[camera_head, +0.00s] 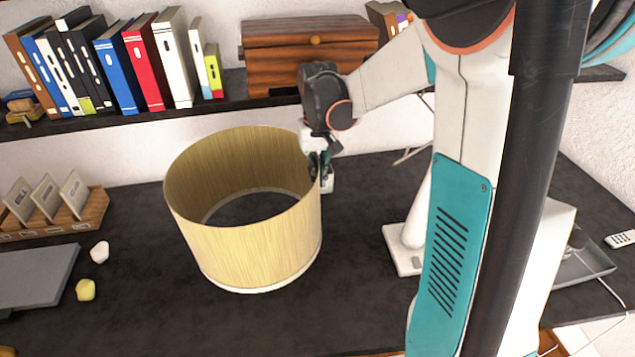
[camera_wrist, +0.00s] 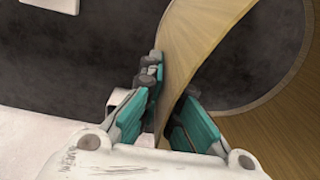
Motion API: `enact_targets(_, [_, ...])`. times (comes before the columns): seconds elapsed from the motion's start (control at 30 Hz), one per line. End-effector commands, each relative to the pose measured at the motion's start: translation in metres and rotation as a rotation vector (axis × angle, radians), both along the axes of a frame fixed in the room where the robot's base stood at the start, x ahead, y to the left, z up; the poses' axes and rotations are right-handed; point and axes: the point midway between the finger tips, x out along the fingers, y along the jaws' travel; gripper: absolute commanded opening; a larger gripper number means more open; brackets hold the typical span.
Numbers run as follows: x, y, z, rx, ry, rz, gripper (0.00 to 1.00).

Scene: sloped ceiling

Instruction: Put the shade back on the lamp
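The lampshade (camera_head: 255,248) is a wide, pale yellow, open cylinder with a white lower rim. It stands upright at the middle of the dark desk; I cannot tell whether it touches the desk. My gripper (camera_head: 321,172) is at its right rim, pointing down. In the wrist view, the shade's wall (camera_wrist: 196,38) runs between the two fingers of my gripper (camera_wrist: 168,112), one outside and one inside, and they look closed on it. A white base with a stem (camera_head: 403,250), apparently the lamp, stands right of the shade, partly hidden by my arm.
A shelf with books (camera_head: 150,65) and a wooden box (camera_head: 308,52) runs above the desk's back. A card holder (camera_head: 60,215), a grey laptop-like slab (camera_head: 35,277) and two small lumps lie left. A grey tray (camera_head: 585,266) and a remote (camera_head: 621,239) are right.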

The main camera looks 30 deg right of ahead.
Motion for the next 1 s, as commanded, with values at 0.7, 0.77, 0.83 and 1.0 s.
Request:
enact_targets(0.7, [0.0, 0.0, 0.071, 0.001, 0.0, 0.0, 0.0])
enact_targets(0.77, [0.0, 0.0, 0.077, 0.001, 0.0, 0.0, 0.0])
enact_targets(0.83, [0.0, 0.0, 0.083, 0.001, 0.0, 0.0, 0.0])
enact_targets(1.0, [0.0, 0.0, 0.098, 0.001, 0.0, 0.0, 0.0])
